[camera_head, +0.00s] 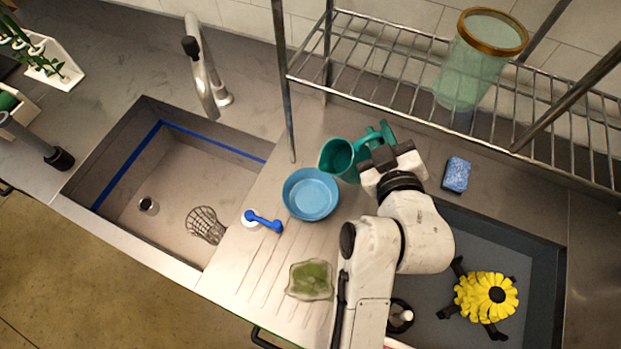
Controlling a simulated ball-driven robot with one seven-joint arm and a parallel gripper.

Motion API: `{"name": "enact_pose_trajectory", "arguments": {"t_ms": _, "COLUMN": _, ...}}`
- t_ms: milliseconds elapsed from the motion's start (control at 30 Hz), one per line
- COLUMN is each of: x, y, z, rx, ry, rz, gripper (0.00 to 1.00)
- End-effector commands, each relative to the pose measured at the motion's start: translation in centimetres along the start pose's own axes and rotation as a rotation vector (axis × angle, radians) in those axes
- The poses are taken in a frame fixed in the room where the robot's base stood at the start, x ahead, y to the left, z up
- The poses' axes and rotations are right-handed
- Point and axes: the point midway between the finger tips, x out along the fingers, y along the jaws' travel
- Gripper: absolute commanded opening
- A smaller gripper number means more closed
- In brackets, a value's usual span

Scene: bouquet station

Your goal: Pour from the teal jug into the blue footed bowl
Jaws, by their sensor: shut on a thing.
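The teal jug (339,156) is beside and just up-right of the blue footed bowl, tilted with its dark open mouth facing left toward the bowl. My gripper (382,147) is shut on the jug at its right side; the fingers are partly hidden by the gripper body. The blue footed bowl (311,194) stands upright on the metal drainboard. No liquid shows in the bowl, and its foot is hidden from above. I cannot tell whether anything is inside the jug.
A blue-handled tool (263,221) and a green-filled clear dish (310,279) lie near the bowl. The left sink (150,165) holds a wire strainer. A wire rack (400,50) bears a glass vase (478,65).

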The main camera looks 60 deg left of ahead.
Motion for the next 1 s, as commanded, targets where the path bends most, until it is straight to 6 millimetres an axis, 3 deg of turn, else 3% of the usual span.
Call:
{"name": "enact_pose_trajectory", "arguments": {"t_ms": 267, "x": 0.2, "y": 0.5, "z": 0.2, "rx": 0.075, "ry": -0.013, "rz": -0.027, "gripper": 0.00}}
{"name": "enact_pose_trajectory", "arguments": {"t_ms": 700, "x": 2.0, "y": 1.2, "z": 4.5, "rx": 0.472, "ry": -0.090, "rz": -0.182, "gripper": 0.00}}
{"name": "enact_pose_trajectory", "arguments": {"t_ms": 1000, "x": 2.5, "y": 0.8, "z": 5.9, "rx": 0.597, "ry": -0.119, "rz": -0.230, "gripper": 0.00}}
